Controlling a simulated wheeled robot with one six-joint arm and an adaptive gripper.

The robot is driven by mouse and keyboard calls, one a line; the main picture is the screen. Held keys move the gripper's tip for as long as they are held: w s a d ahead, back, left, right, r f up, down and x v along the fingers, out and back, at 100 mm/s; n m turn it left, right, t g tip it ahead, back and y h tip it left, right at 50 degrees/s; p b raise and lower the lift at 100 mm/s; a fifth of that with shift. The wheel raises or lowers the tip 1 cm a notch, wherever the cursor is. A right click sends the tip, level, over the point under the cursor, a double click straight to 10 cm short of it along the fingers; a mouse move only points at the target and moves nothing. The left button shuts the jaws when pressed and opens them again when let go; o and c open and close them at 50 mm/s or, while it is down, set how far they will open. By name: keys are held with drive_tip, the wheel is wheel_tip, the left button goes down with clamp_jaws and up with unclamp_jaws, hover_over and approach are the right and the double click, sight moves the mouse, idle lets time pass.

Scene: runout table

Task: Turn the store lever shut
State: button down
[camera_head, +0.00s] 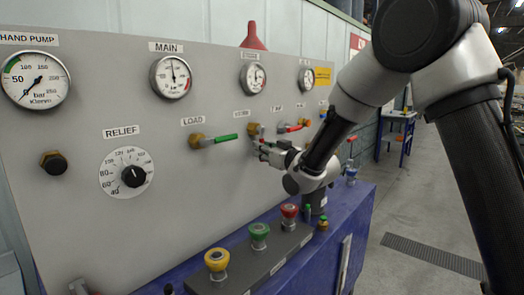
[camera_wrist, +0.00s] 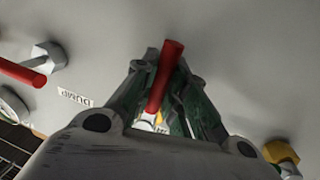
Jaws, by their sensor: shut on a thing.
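The store lever shows in the wrist view as a red handle (camera_wrist: 168,70) between my fingers. It runs up the picture from its pivot, which is mostly hidden between the fingers. In the head view its brass valve body (camera_head: 254,129) sits on the grey panel under a small label, and the handle hangs below it, largely hidden by my gripper. My gripper (camera_head: 264,151) is close to the panel just below that valve, with its fingers closed around the red handle; it also fills the wrist view (camera_wrist: 165,85).
A green-handled load lever (camera_head: 222,139) is to the left. A red-handled dump lever (camera_head: 293,128) is close on the right. Gauges line the panel above. Yellow, green and red knobs (camera_head: 217,262) stand on a ledge below. Open floor lies right.

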drive_tip(key=shift+w+d, duration=0.1)
drive_tip(key=shift+w+d+r+n+g+y, duration=0.2)
drive_tip(key=shift+w+d+r+n+y, duration=0.7)
drive_tip(key=shift+n, duration=2.5)
drive_tip(key=shift+w+d+r+n+g+y, duration=0.2)
drive_tip(key=shift+w+d+r+n+y, duration=0.75)
drive_tip(key=shift+n, duration=2.45)
drive_tip(key=shift+w+r+n+g+y, duration=0.25)
drive_tip(key=shift+w+r+n, duration=0.75)
drive_tip(key=shift+n, duration=2.4)
drive_tip(key=shift+s+r, duration=0.35)
drive_tip(key=shift+s, duration=0.1)
drive_tip(key=c, duration=1.4)
unclamp_jaws()
drive_tip(key=shift+c, duration=0.2)
